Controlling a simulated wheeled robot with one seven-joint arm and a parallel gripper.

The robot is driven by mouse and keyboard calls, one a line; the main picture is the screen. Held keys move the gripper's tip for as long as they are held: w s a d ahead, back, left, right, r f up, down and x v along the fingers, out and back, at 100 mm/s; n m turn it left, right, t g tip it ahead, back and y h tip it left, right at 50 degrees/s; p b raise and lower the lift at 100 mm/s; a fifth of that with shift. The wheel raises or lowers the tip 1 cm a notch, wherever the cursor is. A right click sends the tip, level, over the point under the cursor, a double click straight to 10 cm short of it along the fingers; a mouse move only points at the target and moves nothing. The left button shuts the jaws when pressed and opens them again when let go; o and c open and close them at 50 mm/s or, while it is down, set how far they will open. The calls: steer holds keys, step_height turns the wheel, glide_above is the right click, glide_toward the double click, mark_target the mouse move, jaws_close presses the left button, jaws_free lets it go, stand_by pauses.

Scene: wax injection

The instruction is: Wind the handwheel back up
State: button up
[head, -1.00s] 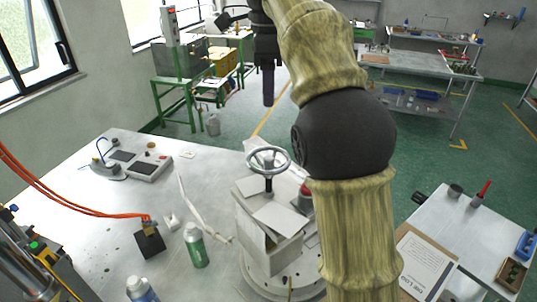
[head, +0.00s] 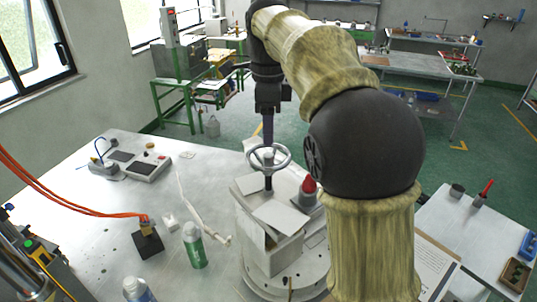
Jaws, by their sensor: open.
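The grey handwheel (head: 284,156) sits level on a dark upright stem above the white box-like fixture (head: 268,238). A pale hub shows at its middle. My gripper (head: 268,132) points straight down just above the wheel, with its fingertips close to the hub in the head view. It is open and holds nothing. I cannot tell from this view whether the fingers touch the hub or the rim. My arm comes in from the right and arches over the fixture.
A red-topped part (head: 308,188) stands on the fixture right of the wheel. A green and white bottle (head: 194,246) and a black block with orange hoses (head: 148,240) stand to the left. The white table (head: 95,222) is clear in patches.

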mark_target(269, 155)
step_height(269, 155, down, 8)
steer(key=shift+r, duration=0.25)
jaws_close()
